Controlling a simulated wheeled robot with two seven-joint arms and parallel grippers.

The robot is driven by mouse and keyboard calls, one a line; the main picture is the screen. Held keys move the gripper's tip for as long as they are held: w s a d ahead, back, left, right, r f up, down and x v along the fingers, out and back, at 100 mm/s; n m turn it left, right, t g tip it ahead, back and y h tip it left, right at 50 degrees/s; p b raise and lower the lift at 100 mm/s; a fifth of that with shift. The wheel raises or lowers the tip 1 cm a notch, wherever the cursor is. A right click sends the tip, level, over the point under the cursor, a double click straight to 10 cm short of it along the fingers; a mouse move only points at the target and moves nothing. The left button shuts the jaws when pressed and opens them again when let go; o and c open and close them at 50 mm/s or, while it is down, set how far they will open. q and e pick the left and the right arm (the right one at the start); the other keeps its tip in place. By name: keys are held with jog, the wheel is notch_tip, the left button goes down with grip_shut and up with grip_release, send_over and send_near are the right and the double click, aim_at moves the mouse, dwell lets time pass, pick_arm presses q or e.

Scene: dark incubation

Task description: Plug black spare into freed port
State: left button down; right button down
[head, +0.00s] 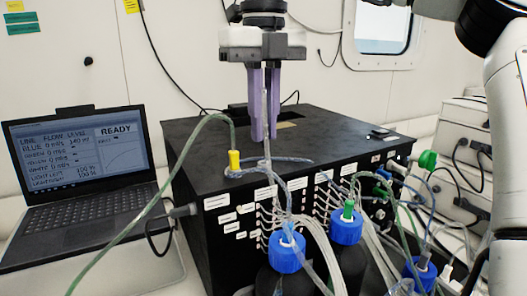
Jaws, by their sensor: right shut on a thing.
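My right gripper (265,138) points down above the front part of the black box (330,145). Its purple fingers are shut on a thin pale tube (266,150), which shows between and below the fingertips. The tube's lower end hangs near the box's front top edge, among clear tubing. I cannot make out a black spare plug. Labelled ports (262,215) run along the front face of the box, several with clear tubes at them. Which port is free cannot be told. My left gripper is not in view.
A green tube with a yellow connector (234,160) lies over the box's top left edge. Bottles with blue caps (346,226) and loose tubing crowd the front. A laptop (78,165) reading READY stands at left. The box's top right is mostly clear.

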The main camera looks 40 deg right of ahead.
jog(key=shift+r, duration=1.15)
